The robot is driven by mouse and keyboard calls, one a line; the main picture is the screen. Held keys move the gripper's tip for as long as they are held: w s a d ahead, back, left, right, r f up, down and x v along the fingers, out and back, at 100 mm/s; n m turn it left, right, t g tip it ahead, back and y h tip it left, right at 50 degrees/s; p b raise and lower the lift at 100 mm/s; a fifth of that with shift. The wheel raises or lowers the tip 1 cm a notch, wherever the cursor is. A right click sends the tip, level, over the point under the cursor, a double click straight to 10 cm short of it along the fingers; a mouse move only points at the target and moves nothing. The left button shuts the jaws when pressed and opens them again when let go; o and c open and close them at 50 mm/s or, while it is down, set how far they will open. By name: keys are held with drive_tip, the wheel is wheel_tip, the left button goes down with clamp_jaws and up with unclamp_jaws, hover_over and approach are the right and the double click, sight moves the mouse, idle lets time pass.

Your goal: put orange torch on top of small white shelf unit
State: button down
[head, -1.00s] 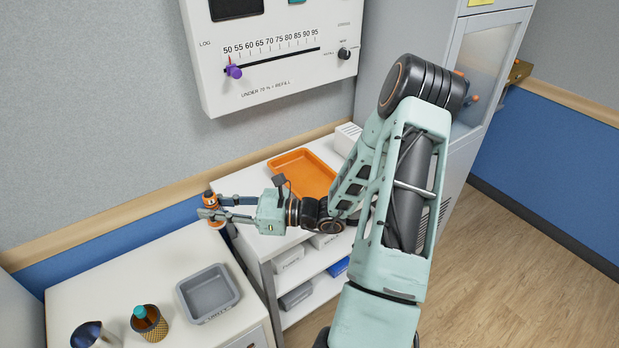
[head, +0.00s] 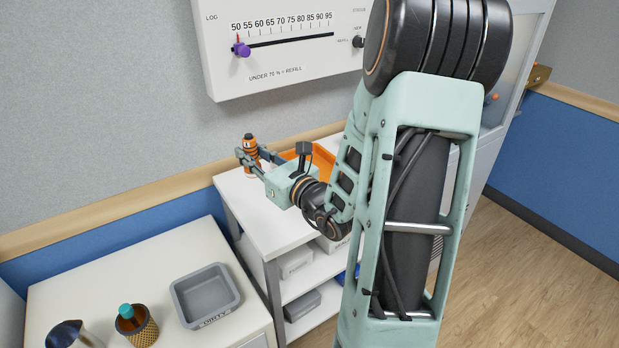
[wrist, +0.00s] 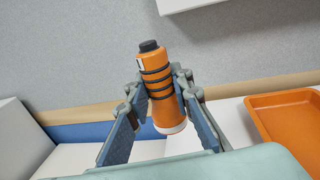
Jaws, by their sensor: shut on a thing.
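The orange torch (head: 250,153) with black bands is upright between the fingers of my gripper (head: 246,158). It also shows in the wrist view (wrist: 157,85), with its black end up and a pale end down, and the fingers (wrist: 160,92) are shut on it. The small white shelf unit (head: 240,200) stands below, against the wall. The torch is over the back left part of its top in the head view; I cannot tell whether its lower end touches the top.
An orange tray (head: 322,160) lies on the shelf unit's top, partly hidden by my arm; it also shows in the wrist view (wrist: 290,115). A white cabinet to the left carries a grey tray (head: 205,296) and a bottle in a woven holder (head: 137,325). A wall panel (head: 270,50) hangs above.

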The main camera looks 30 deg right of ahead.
drive_tip(key=w+f, duration=0.3)
drive_tip(key=w, duration=0.1)
drive_tip(key=w+f, duration=0.3)
drive_tip(key=w, duration=0.2)
drive_tip(key=w+f, duration=0.3)
drive_tip(key=w, duration=0.1)
drive_tip(key=shift+w+d+f+b, duration=0.3)
drive_tip(key=shift+w+d, duration=0.1)
drive_tip(key=shift+w+f, duration=0.15)
drive_tip(key=shift+f, duration=1.5)
drive_tip(key=shift+f, duration=0.1)
drive_tip(key=shift+f+b, duration=0.15)
drive_tip(key=shift+b, duration=0.15)
drive_tip(key=c, duration=1.7)
unclamp_jaws()
